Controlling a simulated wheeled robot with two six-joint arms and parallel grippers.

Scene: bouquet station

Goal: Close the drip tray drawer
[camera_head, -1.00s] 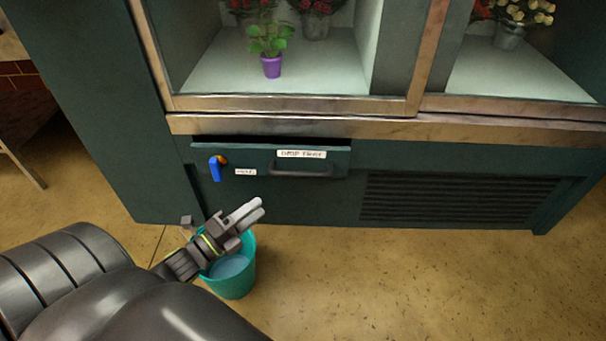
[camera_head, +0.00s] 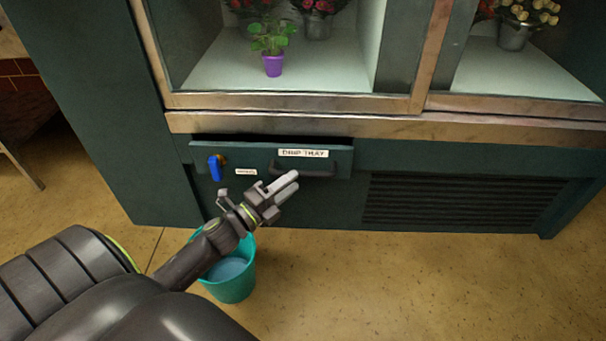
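The drip tray drawer (camera_head: 259,157) is a dark green front low on the cabinet, labelled "DRIP TRAY". It stands out a little, with a dark gap along its top edge. A dark bar handle (camera_head: 315,173) runs under the label. My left gripper (camera_head: 287,183) is just in front of and below the left end of the handle. Its two pale fingers lie close together with nothing visible between them. I cannot tell whether the fingertips touch the drawer. My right gripper is not in view.
A blue-handled valve (camera_head: 215,169) sits at the drawer's left. A teal bucket (camera_head: 243,283) with liquid stands on the floor below, partly behind my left arm. A vent grille (camera_head: 455,201) is to the right. The floor at the right (camera_head: 420,285) is clear.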

